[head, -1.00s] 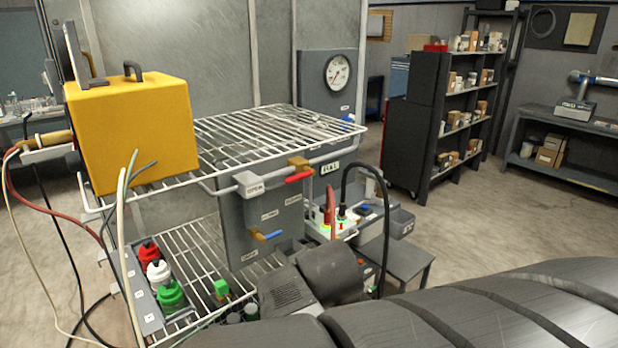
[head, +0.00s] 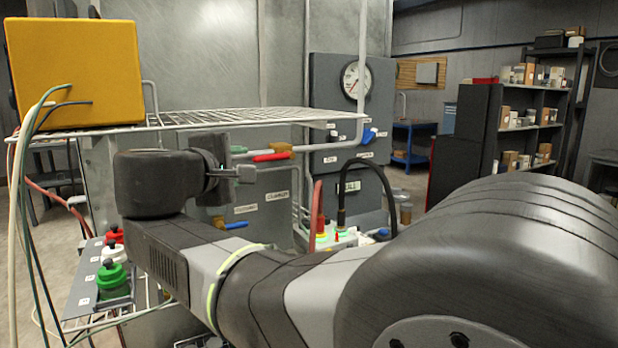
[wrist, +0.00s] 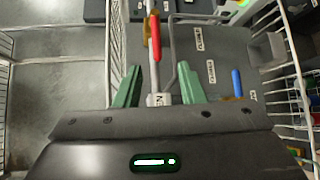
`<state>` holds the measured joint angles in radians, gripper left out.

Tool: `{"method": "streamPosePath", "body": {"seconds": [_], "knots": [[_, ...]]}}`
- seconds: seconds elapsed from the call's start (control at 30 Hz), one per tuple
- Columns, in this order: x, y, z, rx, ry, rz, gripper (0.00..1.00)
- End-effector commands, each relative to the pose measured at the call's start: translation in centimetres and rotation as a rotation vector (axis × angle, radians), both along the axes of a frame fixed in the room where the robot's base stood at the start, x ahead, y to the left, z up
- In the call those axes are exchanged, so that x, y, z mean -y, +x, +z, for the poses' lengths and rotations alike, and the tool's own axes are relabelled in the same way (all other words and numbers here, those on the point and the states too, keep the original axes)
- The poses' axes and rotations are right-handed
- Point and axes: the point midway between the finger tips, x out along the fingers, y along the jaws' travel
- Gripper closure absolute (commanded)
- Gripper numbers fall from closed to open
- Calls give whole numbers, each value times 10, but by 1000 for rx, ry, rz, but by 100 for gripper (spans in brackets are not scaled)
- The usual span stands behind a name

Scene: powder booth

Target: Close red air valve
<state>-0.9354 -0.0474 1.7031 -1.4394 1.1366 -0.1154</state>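The red valve handle (head: 272,156) sits on a brass body on the light pipe just under the wire rack, in front of a grey panel. It lies roughly along the pipe. It also shows in the wrist view (wrist: 155,38), ahead of the fingertips and between their lines. My gripper (head: 242,162) is just left of the red handle in the head view. In the wrist view my gripper (wrist: 158,72) has its two green fingers spread apart with nothing gripped between them. Whether a finger touches the pipe cannot be told.
A blue valve handle (head: 236,225) sits lower on the panel. A wire rack (head: 225,117) spans just above my gripper, with a yellow box (head: 75,75) on it. A red hose (head: 318,205) and black cable (head: 345,190) rise to the right. A gauge panel (head: 335,110) stands behind.

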Motion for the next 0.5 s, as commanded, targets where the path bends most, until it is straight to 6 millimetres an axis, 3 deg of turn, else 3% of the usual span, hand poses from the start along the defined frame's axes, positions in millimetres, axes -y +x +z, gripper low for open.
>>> {"method": "streamPosePath", "body": {"seconds": [0.23,0.5], "knots": [[-2,11,2,17,-7,5,64],[7,51,-4,16,-7,4,64]]}}
